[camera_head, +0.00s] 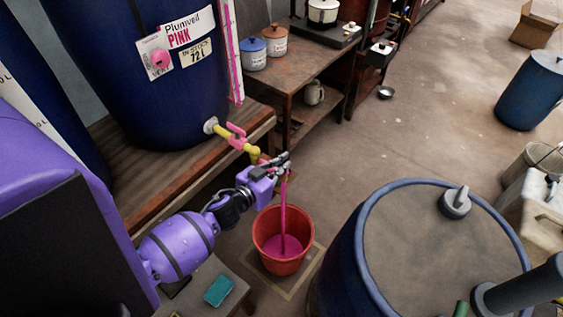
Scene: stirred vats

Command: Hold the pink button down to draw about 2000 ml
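A large blue vat (165,110) at the upper left bears a label (195,28) reading "PINK" and a smaller tag (198,53) reading "72 L". A round pink button (160,58) is on a plate beside the label, with no gripper at it. A yellow tap (228,133) with a pink handle (236,129) sticks out low on the vat. My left gripper (283,163) is at the tap's outlet end; its small fingers overlap the outlet, so I cannot tell their opening or contact. A pink stream (283,212) falls into a red bucket (266,222) holding pink liquid. My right gripper is not in view.
A blue-rimmed drum (375,255) stands right of the bucket. The wooden bench edge (165,206) runs below the tap. A side table (300,60) holds a blue-lidded pot (252,54) and an orange-lidded pot (275,41).

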